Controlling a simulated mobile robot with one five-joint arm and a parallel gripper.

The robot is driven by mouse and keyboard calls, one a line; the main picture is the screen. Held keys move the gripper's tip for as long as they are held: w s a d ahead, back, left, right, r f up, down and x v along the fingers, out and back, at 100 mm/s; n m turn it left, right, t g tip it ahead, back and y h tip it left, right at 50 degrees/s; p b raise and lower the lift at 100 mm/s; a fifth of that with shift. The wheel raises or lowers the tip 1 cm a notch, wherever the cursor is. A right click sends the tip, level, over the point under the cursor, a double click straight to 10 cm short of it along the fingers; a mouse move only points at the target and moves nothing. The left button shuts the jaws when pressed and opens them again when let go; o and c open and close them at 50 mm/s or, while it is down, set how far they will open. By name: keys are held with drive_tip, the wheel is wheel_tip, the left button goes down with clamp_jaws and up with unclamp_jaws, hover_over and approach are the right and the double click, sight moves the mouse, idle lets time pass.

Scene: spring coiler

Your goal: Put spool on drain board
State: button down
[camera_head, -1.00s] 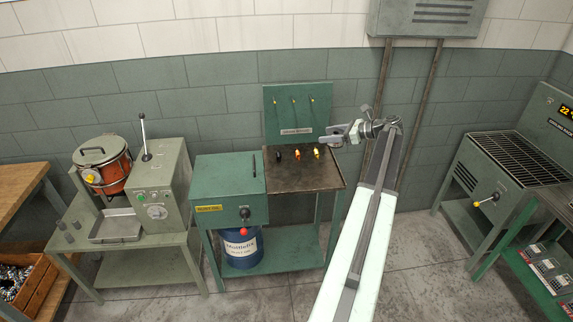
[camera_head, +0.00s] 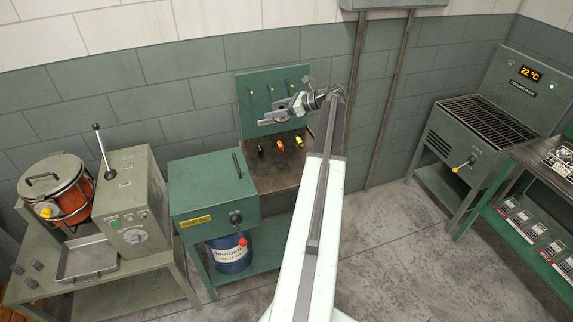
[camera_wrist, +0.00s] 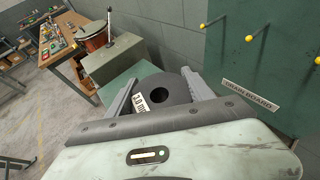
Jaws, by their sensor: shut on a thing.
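The spool (camera_wrist: 181,88) is a dark grey disc with a round centre hole and a white "3.0 mm" label. My gripper (camera_wrist: 160,77) is shut on it, one finger on each side. The drain board (camera_wrist: 243,48) is a green upright panel with yellow-tipped pegs and a name plate; in the wrist view it stands to the right of the spool, apart from it. In the head view the drain board (camera_head: 247,97) is against the wall, and my gripper (camera_head: 275,119) overlaps its lower right part. The spool is hard to make out there.
Below the board is a brown worktop (camera_head: 262,177) with small dark, orange and yellow items. A green box (camera_head: 208,190) is left of it, above a blue drum (camera_head: 229,252). A machine with a lever (camera_head: 140,195) stands further left, a grill-topped unit (camera_head: 492,120) right. Floor between is open.

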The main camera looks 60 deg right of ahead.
drive_tip(key=a+f+m+h+b, duration=0.2)
drive_tip(key=a+f+b, duration=0.2)
drive_tip(key=f+b, duration=0.2)
drive_tip(key=a+f+m+h+b, duration=0.2)
drive_tip(key=a+f+h+b, duration=0.1)
drive_tip(key=f+b, duration=0.4)
drive_tip(key=a+f+m+h+b, duration=0.2)
drive_tip(key=a+f+b, duration=0.2)
drive_tip(key=f+b, duration=0.3)
drive_tip(key=shift+w+a+f, duration=0.1)
drive_tip(key=shift+a+f, duration=0.05)
drive_tip(key=shift+f, duration=0.35)
drive_tip(key=shift+w+a+f, duration=0.1)
drive_tip(key=shift+a+f, duration=0.05)
drive_tip(key=shift+f, duration=0.35)
drive_tip(key=shift+s+d+r+h, duration=0.15)
drive_tip(key=shift+d+h, duration=0.1)
drive_tip(key=shift+h, duration=0.15)
drive_tip(key=b, duration=0.2)
hover_over(289, 165)
drive_tip(key=a, duration=0.1)
drive_tip(key=shift+f, duration=0.7)
drive_tip(key=shift+d+f, duration=0.1)
drive_tip(key=shift+d, duration=0.55)
drive_tip(key=f+b, duration=0.3)
drive_tip(key=shift+a+f, duration=0.25)
drive_tip(key=shift+f, duration=0.15)
drive_tip(key=shift+r, duration=0.2)
drive_tip(key=shift+f, duration=0.1)
